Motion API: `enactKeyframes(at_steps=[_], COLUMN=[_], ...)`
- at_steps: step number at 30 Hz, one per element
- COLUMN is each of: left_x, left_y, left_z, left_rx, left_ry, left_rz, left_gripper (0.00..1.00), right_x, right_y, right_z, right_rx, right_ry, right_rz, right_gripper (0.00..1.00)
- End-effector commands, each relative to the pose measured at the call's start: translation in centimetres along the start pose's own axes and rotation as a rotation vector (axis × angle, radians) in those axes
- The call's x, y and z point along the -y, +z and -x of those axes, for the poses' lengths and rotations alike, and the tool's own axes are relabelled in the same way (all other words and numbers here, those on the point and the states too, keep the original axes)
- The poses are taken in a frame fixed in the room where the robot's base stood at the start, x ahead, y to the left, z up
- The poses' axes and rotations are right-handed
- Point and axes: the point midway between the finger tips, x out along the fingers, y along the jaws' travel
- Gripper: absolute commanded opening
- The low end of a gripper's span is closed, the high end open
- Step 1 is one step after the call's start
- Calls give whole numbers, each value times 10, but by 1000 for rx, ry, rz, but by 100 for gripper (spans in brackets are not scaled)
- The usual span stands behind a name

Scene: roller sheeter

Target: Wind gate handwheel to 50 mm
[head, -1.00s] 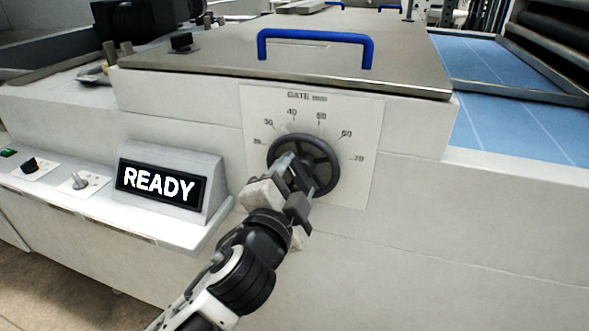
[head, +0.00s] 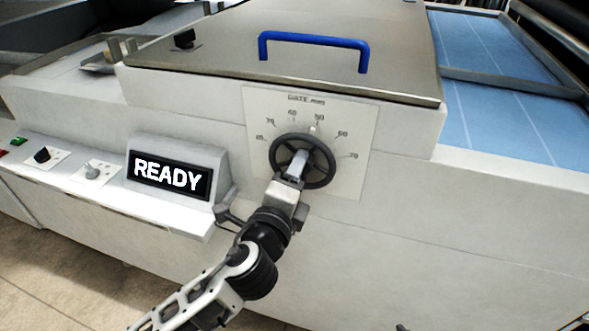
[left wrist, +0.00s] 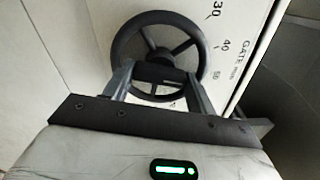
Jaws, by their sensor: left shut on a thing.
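The gate handwheel (head: 330,164) is a dark spoked wheel on a white dial plate (head: 358,118) on the machine's front. The plate is marked GATE mm, with numbers in an arc up to 70. A small pale mark (head: 314,129) shows at the wheel's upper rim, just under the 50. My left gripper (head: 295,166) is at the wheel's lower middle, shut on it. In the left wrist view, its two fingers (left wrist: 160,82) straddle the near part of the handwheel (left wrist: 122,42); the exact contact is partly hidden. My right gripper is not seen.
A READY display (head: 170,176) stands left of the dial, close to my left wrist. Knobs (head: 93,171) sit on the ledge farther left. A metal cover with a blue handle (head: 314,40) lies above the dial. Blue belt (head: 510,125) is at right. The front panel right of the dial is clear.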

Motion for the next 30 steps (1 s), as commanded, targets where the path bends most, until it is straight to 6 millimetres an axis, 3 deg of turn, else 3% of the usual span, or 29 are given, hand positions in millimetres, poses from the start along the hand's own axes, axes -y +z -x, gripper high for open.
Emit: enactKeyframes(at_steps=[18, 19, 21, 30], left_x=[0, 0, 0, 0], left_y=[1, 1, 1, 0], left_z=[0, 0, 0, 2], left_rx=[3, 3, 2, 1], left_ry=[-2, -2, -1, 0], left_rz=[-39, -39, -39, -37], left_gripper=[34, 65, 78, 78], right_x=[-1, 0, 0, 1], right_y=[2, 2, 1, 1], right_z=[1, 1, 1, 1], right_rx=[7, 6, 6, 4], right_ry=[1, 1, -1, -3], right_rz=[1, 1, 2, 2], right_gripper=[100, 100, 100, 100])
